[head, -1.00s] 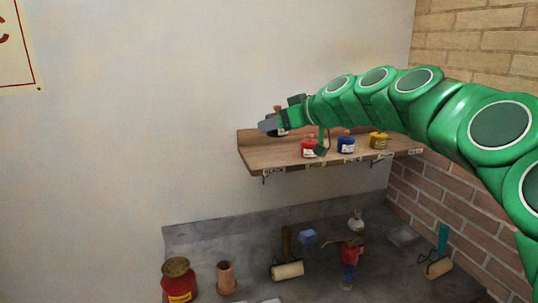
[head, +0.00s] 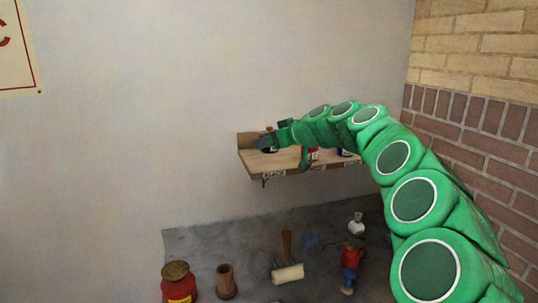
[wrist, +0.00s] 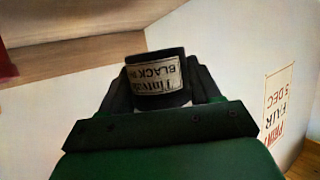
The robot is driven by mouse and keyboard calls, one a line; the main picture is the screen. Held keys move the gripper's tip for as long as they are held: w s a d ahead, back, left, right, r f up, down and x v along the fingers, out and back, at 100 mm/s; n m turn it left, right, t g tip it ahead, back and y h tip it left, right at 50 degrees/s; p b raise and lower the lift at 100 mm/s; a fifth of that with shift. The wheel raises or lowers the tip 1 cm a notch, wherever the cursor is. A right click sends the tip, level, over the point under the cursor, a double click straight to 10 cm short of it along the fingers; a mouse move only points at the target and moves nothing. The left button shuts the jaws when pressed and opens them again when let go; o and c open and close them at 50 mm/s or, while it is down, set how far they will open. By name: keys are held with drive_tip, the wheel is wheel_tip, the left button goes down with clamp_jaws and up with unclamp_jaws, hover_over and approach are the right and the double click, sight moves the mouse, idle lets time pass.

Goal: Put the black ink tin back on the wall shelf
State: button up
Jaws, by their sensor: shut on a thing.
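The black ink tin (wrist: 156,76), with a white label, sits between the two fingers of my gripper (wrist: 160,88) in the wrist view. My gripper (head: 266,143) is shut on it at the left end of the wall shelf (head: 254,163), above the label reading BLACK (head: 273,174). In the head view the tin is mostly hidden by the gripper. Whether its base touches the board cannot be told. The shelf's wood also shows in the wrist view (wrist: 60,62).
A red tin (head: 313,155) and a blue tin (head: 343,153) stand further right on the shelf, partly behind my arm.

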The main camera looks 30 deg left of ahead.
sight(269, 164)
drive_tip(key=shift+w+a+f, duration=0.4)
drive_tip(key=shift+w+f, duration=0.2)
drive_tip(key=shift+f, duration=1.8)
drive_tip(key=shift+f, duration=0.1)
drive_tip(key=o, duration=1.2)
drive_tip(key=shift+o, duration=0.2)
drive_tip(key=shift+w, duration=0.1)
drive_tip(key=v, duration=1.2)
